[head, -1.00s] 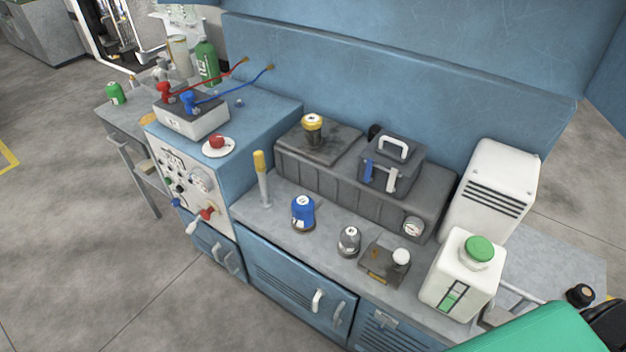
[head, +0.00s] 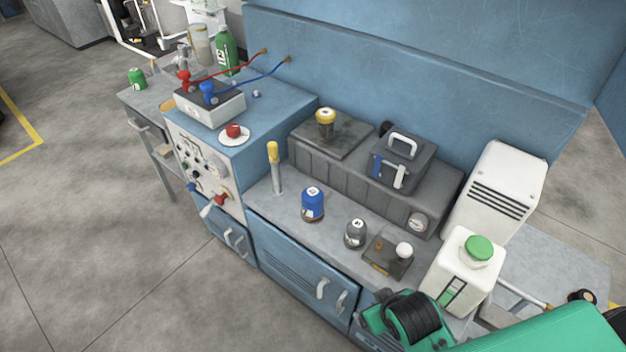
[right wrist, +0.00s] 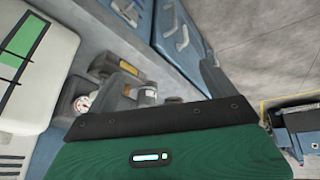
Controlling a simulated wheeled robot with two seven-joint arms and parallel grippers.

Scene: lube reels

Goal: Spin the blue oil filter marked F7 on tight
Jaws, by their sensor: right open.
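A blue oil filter (head: 313,203) with a pale top stands upright on the grey bench in the head view; its marking is too small to read. My right arm's green and black part shows at the bottom right of the head view, apart from the filters. In the right wrist view my right gripper (right wrist: 142,73) is open, with nothing seen between its fingers. My left gripper is out of view.
A dark square plate (head: 388,258) with a white knob and a white jug with a green cap (head: 465,270) stand right of the filters. A yellow-topped stick (head: 275,167) stands left. A grey toolbox (head: 397,160) sits on the raised block. Bench surface around the blue filter is clear.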

